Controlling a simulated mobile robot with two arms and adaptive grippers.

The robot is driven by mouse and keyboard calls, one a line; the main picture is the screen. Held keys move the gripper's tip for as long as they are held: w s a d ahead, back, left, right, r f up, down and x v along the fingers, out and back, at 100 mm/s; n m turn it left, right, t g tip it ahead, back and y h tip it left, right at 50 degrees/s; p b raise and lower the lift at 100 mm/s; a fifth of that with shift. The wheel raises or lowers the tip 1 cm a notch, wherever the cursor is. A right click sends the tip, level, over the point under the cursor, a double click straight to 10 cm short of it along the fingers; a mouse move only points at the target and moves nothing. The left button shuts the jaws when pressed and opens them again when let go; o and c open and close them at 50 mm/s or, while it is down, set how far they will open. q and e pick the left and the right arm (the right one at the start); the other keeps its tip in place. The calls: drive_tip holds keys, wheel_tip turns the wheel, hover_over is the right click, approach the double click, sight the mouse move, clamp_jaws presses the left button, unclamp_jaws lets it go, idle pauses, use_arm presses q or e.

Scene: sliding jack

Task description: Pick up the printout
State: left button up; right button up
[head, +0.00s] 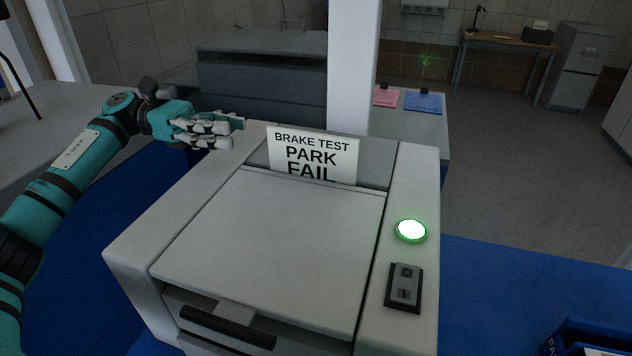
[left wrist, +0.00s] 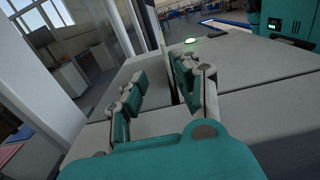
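The printout (head: 313,155) is a white sheet reading "BRAKE TEST PARK FAIL". It stands upright out of a slot at the back of the grey printer (head: 270,235), its lower part hidden inside. My left gripper (head: 236,131) is just left of the printout, apart from it, with its fingers pointing right towards the sheet. In the left wrist view, the left gripper (left wrist: 160,68) has its fingers apart with nothing held between them. A thin pale upright strip beyond the fingers there looks like the printout edge-on. My right gripper is in neither view.
The printer has a lit green-ringed button (head: 411,231) and a rocker switch (head: 404,287). A white post (head: 352,65) rises behind the printout. Pink (head: 386,97) and blue (head: 423,102) clipboards lie on a bench behind. A dark grey machine (head: 262,85) stands behind my left gripper.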

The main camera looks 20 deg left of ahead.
use_arm(q)
drive_tip(key=p, duration=0.3)
approach(305, 135)
drive_tip(key=d, duration=0.4)
drive_tip(key=shift+w+f, duration=0.2)
drive_tip(key=shift+f, duration=0.2)
drive_tip(key=shift+d+f, duration=0.1)
drive_tip(key=shift+d, duration=0.2)
drive_tip(key=d+p, duration=0.2)
drive_tip(key=d, duration=0.1)
drive_tip(key=d+r+p, duration=0.1)
drive_tip(key=shift+s+d+r+p, duration=0.1)
drive_tip(key=shift+s+d+p, duration=0.15)
drive_tip(key=shift+d+p, duration=0.1)
drive_tip(key=shift+d, duration=0.4)
drive_tip(key=shift+a, duration=0.1)
drive_tip(key=shift+c, duration=0.2)
clamp_jaws()
